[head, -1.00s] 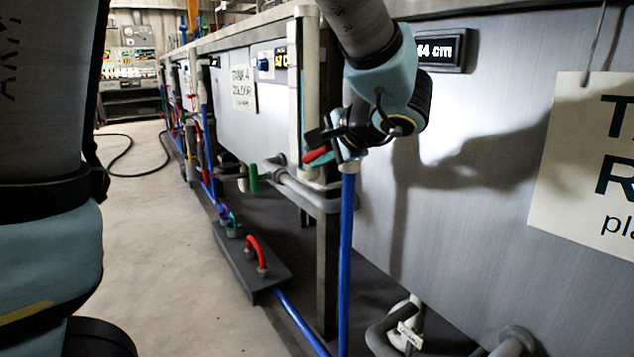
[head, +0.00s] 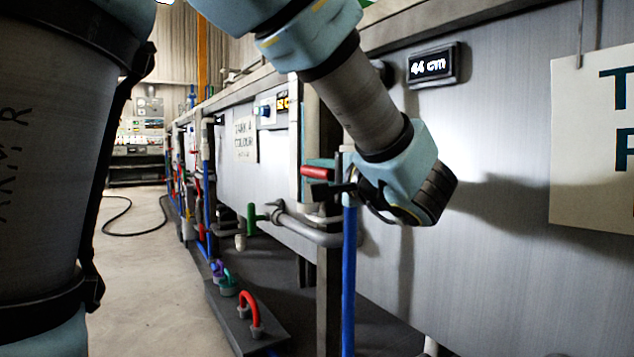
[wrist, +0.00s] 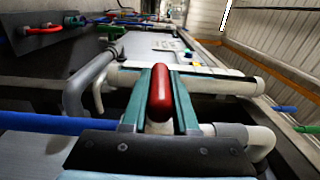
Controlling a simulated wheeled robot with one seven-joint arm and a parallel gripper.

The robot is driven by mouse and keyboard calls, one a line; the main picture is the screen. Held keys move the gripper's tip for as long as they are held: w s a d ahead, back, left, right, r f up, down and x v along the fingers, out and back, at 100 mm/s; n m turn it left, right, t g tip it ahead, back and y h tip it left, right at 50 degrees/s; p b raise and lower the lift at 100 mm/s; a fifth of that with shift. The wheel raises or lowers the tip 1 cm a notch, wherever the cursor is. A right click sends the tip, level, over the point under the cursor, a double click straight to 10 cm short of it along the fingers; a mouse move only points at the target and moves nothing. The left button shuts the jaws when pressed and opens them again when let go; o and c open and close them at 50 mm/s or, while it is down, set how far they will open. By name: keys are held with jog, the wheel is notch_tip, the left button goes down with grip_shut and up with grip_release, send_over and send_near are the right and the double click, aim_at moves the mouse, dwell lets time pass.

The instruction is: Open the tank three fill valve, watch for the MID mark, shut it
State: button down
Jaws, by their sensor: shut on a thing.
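The red valve lever (head: 317,172) sticks out to the left, about level, at the top of an upright blue pipe (head: 348,265). My gripper (head: 322,180) is shut on the lever. In the wrist view the red lever (wrist: 160,92) lies between the two teal fingers of my gripper (wrist: 160,76). The valve body is mostly hidden behind my gripper. The level display (head: 433,65) on the tank wall (head: 480,140) reads 44 cm. No MID mark shows, and the tank's number cannot be read.
A cut-off white sign (head: 595,140) hangs on the right. A green-handled valve (head: 253,218) and grey pipes (head: 310,233) lie beyond the lever.

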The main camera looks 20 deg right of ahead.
dwell(0.3)
jog(key=c, duration=0.7)
grip_release()
jog(key=s+p, duration=0.1)
jog(key=s, duration=0.2)
jog(key=s+d+p, duration=0.1)
jog(key=s, duration=0.3)
jog(key=s+d+p, duration=0.1)
jog(key=s, duration=0.2)
jog(key=shift+s+f, duration=0.1)
jog(key=shift+s, duration=0.2)
